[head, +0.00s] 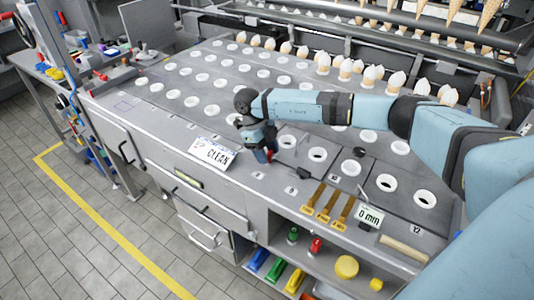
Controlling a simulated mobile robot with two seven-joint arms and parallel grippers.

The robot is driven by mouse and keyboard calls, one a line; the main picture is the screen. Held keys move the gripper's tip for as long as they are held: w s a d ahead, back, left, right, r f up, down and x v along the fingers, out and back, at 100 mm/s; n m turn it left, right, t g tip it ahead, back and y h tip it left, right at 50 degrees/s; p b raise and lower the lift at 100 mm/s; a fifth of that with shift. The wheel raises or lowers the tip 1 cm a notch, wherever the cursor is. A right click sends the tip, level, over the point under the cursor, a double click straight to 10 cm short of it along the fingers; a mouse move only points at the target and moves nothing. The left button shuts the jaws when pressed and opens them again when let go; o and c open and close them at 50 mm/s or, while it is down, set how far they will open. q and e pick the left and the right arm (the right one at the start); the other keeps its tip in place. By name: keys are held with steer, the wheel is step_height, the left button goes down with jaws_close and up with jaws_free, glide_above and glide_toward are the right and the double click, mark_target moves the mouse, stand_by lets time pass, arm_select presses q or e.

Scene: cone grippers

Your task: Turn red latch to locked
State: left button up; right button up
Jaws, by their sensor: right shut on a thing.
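My right arm reaches in from the right across the grey worktop. My right gripper (264,153) points down near the worktop's front edge, beside the "CLEAN" sign. It is shut on the red latch (270,155), of which only a small red part shows at the fingertips. The gripper hides most of the latch, so I cannot tell which way it is turned. My left gripper is not in view.
The worktop (150,112) has rows of white ringed holes, with several cones along the back. The white "CLEAN" sign (215,153) stands just left of the gripper. Orange-handled tools (325,203) and a "0 mm" sign (370,216) lie at the front right. Drawers are below.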

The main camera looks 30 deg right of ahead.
stand_by(0.5)
steer(key=o, duration=0.9)
steer(key=b+v, duration=0.1)
steer(key=v, duration=1.3)
steer(key=shift+s+f, duration=0.1)
